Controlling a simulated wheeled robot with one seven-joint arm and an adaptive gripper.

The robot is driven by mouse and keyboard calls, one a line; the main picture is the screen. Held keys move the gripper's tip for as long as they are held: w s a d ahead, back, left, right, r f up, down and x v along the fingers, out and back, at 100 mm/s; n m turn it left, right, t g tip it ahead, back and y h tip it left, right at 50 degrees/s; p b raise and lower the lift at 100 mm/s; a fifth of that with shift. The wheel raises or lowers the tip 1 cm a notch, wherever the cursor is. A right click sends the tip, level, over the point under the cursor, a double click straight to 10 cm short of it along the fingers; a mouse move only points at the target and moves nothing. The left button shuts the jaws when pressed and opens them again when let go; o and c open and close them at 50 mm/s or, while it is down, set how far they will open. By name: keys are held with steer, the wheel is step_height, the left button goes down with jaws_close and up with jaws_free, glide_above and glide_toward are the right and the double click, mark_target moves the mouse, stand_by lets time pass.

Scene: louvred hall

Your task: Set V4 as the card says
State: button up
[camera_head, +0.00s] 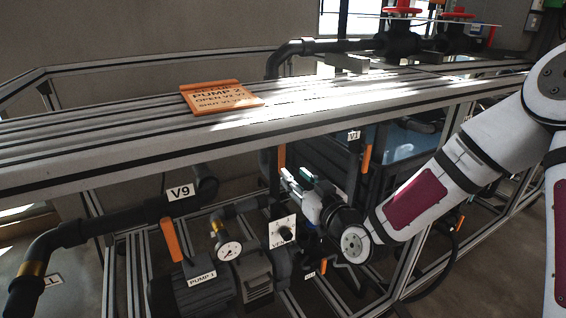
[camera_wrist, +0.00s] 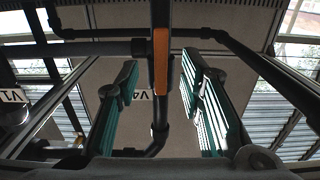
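The orange card (camera_head: 220,96) lies on the top rail deck in the head view; it reads "PUMP 2" and "OPEN V2", but the rest is too small to read surely. In the wrist view an orange lever handle (camera_wrist: 161,60) stands upright in the picture, with a partly hidden label (camera_wrist: 145,98) reading "V4" behind it. My gripper (camera_wrist: 160,72) is open, one teal finger on each side of the handle, with gaps showing. In the head view my gripper (camera_head: 291,178) is under the deck, just below an orange handle (camera_head: 282,156) that hangs down.
A V9 label (camera_head: 180,192) and its orange handle (camera_head: 171,240) are at left, above pump 1 (camera_head: 203,279). A V1 label (camera_head: 353,135) and handle (camera_head: 366,157) are right of my gripper. Frame rails and dark pipes crowd the space; a gauge (camera_head: 229,249) stands nearby.

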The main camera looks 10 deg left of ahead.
mark_target(283, 165)
steer(key=p+x, duration=0.1)
steer(key=x, duration=0.5)
steer(key=shift+s+a, duration=0.1)
jaws_close()
